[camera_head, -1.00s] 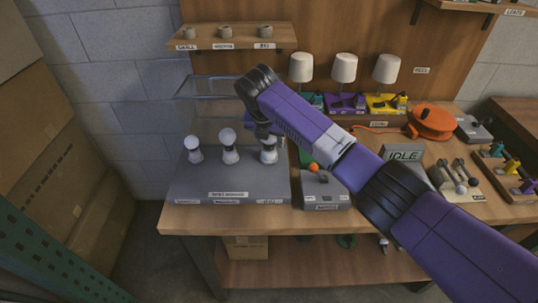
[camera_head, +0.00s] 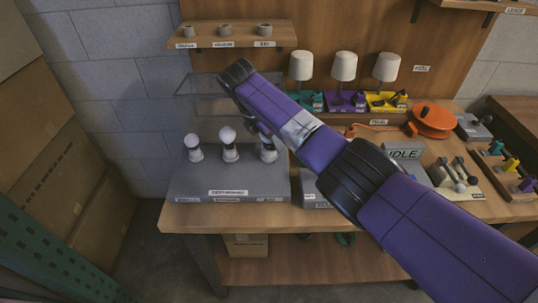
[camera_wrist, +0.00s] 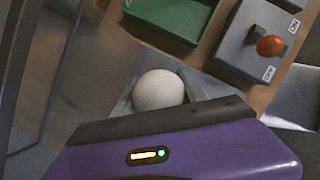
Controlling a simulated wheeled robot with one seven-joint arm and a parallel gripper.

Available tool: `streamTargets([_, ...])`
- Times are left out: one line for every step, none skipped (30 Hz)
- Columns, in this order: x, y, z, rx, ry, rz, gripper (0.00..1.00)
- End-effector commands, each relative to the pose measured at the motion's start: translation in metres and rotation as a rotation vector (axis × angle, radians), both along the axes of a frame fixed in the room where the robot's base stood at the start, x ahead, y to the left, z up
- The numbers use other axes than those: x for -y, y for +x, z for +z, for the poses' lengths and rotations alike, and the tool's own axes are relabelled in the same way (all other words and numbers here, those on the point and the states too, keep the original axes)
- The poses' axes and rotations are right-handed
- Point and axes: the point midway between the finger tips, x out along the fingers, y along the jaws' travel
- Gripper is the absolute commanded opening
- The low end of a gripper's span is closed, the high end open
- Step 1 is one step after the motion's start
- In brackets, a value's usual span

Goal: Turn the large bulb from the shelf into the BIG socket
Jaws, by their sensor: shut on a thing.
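The large bulb (camera_wrist: 158,90) shows as a white globe between the two fingers in the wrist view. My gripper (camera_wrist: 160,100) is shut on it. In the head view the bulb (camera_head: 268,153) stands upright at the right socket position of the grey test board (camera_head: 228,182), its top partly hidden by my arm. The gripper is mostly hidden there behind the purple wrist. The socket under the bulb is too small and covered to tell how deep the bulb sits.
Two other white bulbs stand in the left socket (camera_head: 194,157) and middle socket (camera_head: 229,155). A clear panel (camera_head: 200,86) rises behind the board. A switch box with an orange knob (camera_wrist: 271,45) lies beside it. The wall shelf (camera_head: 235,38) holds three small grey holders.

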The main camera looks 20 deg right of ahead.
Motion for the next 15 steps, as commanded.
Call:
streamTargets([0.0008,-0.0026,-0.0042,-0.009,0.000,-0.009,0.20])
streamTargets([0.0009,-0.0026,-0.0040,-0.008,0.000,-0.010,0.20])
streamTargets([0.0010,-0.0025,-0.0038,-0.008,0.000,-0.010,0.20])
streamTargets([0.0010,-0.0026,-0.0038,-0.008,0.000,-0.010,0.20])
streamTargets([0.0011,-0.0026,-0.0037,-0.008,0.000,-0.010,0.20])
streamTargets([0.0011,-0.0026,-0.0037,-0.009,0.000,-0.009,0.20])
streamTargets([0.0011,-0.0026,-0.0037,-0.009,0.000,-0.009,0.20])
streamTargets([0.0011,-0.0026,-0.0037,-0.009,0.000,-0.009,0.20])
streamTargets([0.0011,-0.0025,-0.0038,-0.009,0.000,-0.011,0.20])
streamTargets([0.0009,-0.0024,-0.0041,-0.008,0.000,-0.015,0.20])
streamTargets([0.0008,-0.0025,-0.0043,-0.008,0.000,-0.023,0.20])
streamTargets([0.0008,-0.0025,-0.0050,-0.009,0.000,-0.037,0.20])
streamTargets([0.0006,-0.0027,-0.0054,-0.009,0.000,-0.052,0.20])
streamTargets([0.0005,-0.0028,-0.0057,-0.009,0.000,-0.068,0.20])
streamTargets([0.0008,-0.0031,-0.0060,-0.010,0.000,-0.090,0.20])
